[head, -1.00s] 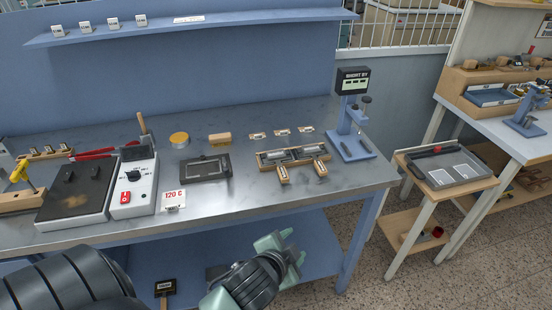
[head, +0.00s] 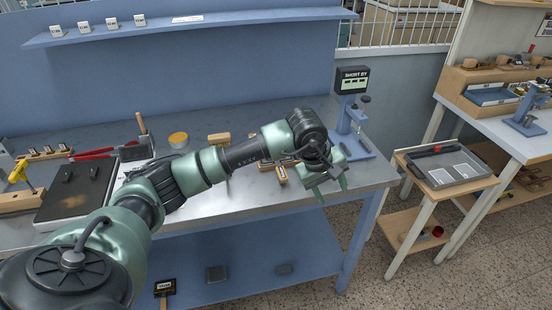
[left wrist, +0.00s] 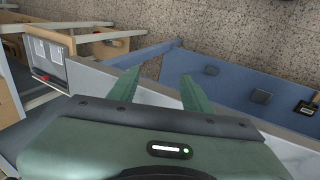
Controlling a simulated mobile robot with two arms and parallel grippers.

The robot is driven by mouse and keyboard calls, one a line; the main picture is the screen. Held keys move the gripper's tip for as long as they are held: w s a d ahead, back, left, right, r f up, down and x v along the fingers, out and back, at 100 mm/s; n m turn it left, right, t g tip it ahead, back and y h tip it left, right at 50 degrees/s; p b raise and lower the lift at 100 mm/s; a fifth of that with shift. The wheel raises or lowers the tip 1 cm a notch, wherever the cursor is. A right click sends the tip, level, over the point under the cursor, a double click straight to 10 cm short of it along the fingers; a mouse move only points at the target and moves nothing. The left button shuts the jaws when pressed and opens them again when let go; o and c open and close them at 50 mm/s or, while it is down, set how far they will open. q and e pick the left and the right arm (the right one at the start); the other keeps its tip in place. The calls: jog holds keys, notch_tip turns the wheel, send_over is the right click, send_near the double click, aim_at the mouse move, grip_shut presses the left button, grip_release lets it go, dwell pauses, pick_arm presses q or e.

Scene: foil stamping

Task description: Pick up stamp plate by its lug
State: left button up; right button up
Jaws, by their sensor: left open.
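Small dark pieces (head: 67,176) stand upright on the dark hotplate (head: 75,205) at the left of the bench; I cannot tell whether one is the lug of the stamp plate. My left gripper (head: 333,190) is open and empty in the air at the bench's front right edge, far to the right of the hotplate. Its two fingers (left wrist: 160,78) show apart in the left wrist view, with nothing between them. My left arm hides the middle of the bench, including most of the hotplate's control box. My right gripper is not in view.
A blue press stand (head: 357,145) is close behind my left gripper. A yellow-handled tool (head: 20,172) and red-handled tool (head: 92,153) are near the hotplate. The lower shelf (head: 245,245) holds flat dark pieces (head: 217,273). A side table (head: 447,188) stands right.

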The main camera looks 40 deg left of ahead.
aim_at(281, 169)
pick_arm(q)
jog(key=a+r+y, duration=0.1)
jog(key=a+y, duration=0.1)
jog(key=a, duration=0.3)
jog(key=a+r+y, duration=0.1)
jog(key=a+y, duration=0.1)
jog(key=a, duration=0.3)
jog(key=a+r+y, duration=0.1)
jog(key=a+y, duration=0.1)
jog(key=a, duration=0.3)
jog(key=shift+w+r+g, duration=0.15)
jog(key=shift+r+g, duration=0.25)
jog(key=p+x, duration=0.1)
jog(key=x, duration=0.3)
jog(key=p+x, duration=0.1)
jog(key=x, duration=0.1)
jog(key=shift+w+a+p, duration=0.2)
jog(key=shift+w+p, duration=0.15)
jog(key=shift+w, duration=0.05)
jog(key=shift+w+a+f, duration=0.1)
jog(key=shift+a+f, duration=0.05)
jog(key=shift+f, duration=0.35)
jog(key=shift+f, duration=0.25)
grip_shut()
